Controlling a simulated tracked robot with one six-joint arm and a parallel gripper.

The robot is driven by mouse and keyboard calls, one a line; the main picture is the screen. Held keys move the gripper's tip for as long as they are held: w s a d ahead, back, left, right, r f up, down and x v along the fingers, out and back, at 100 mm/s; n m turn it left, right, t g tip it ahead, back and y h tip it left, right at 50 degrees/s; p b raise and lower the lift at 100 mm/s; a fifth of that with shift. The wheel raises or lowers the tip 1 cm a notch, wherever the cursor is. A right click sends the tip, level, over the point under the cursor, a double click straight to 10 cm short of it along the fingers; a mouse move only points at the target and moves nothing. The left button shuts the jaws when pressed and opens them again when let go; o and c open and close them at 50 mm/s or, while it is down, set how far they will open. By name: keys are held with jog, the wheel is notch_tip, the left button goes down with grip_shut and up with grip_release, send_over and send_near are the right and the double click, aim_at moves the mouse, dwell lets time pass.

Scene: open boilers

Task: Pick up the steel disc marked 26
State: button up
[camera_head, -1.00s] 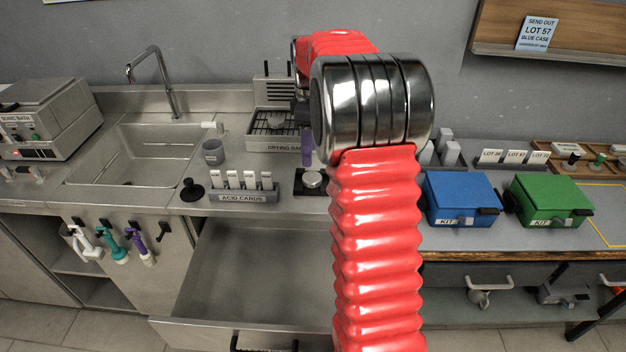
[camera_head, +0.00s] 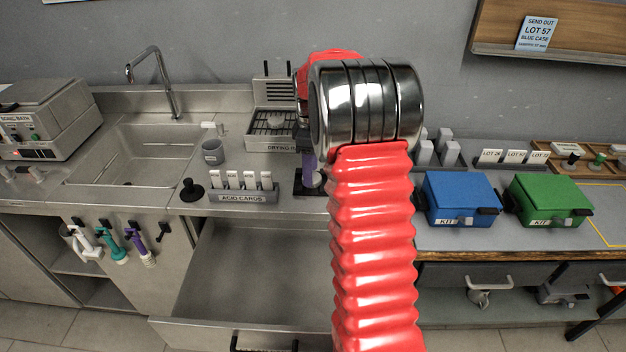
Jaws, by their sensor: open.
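A small shiny steel disc (camera_head: 318,180) sits on a black block on the counter, right of the acid cards holder. Its marking cannot be read from here. My gripper (camera_head: 308,178) is mostly hidden behind my red arm. A purple finger-like part at its end points down and covers the left part of the disc. The gripper is open, low over the block. Whether it touches the disc cannot be told.
The acid cards holder (camera_head: 243,190) stands close to the left, with a black knobbed stand (camera_head: 191,190) beyond it. The drying rack (camera_head: 271,138) and a grey cup (camera_head: 213,151) are behind. A blue case (camera_head: 461,199) stands to the right. An open drawer (camera_head: 255,270) lies below.

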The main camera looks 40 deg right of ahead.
jog(key=shift+f, duration=0.85)
jog(key=shift+c, duration=0.4)
jog(key=c, duration=0.7)
jog(key=shift+r, duration=0.15)
notch_tip(320, 180, up, 10)
